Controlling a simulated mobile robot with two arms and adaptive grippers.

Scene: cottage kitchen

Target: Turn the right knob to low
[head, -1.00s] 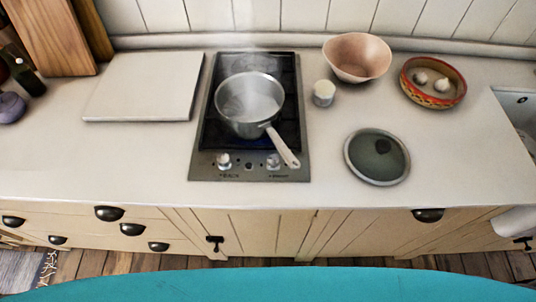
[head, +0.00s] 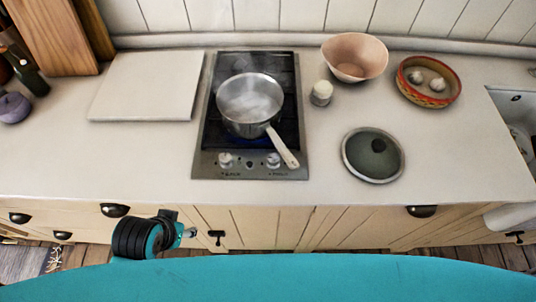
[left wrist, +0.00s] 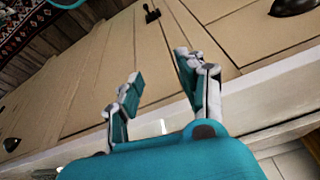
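The cooktop (head: 207,135) is set in the counter with two knobs on its front strip. The right knob (head: 273,160) sits just left of the saucepan handle's end, and the left knob (head: 226,160) is farther left. Their exact settings are too small to read. A steaming steel saucepan (head: 250,100) stands on the cooktop, its pale handle (head: 284,148) angled toward the front right. My left gripper (head: 192,232) is below the counter edge, in front of the cabinets and apart from the knobs. In the left wrist view its fingers (left wrist: 158,66) are spread and empty. My right gripper is not visible.
A glass lid (head: 373,156) lies right of the cooktop. A small jar (head: 321,93), a pink bowl (head: 355,58) and a patterned dish (head: 428,81) stand behind it. A white board (head: 147,86) lies to the left. The counter's front strip is clear.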

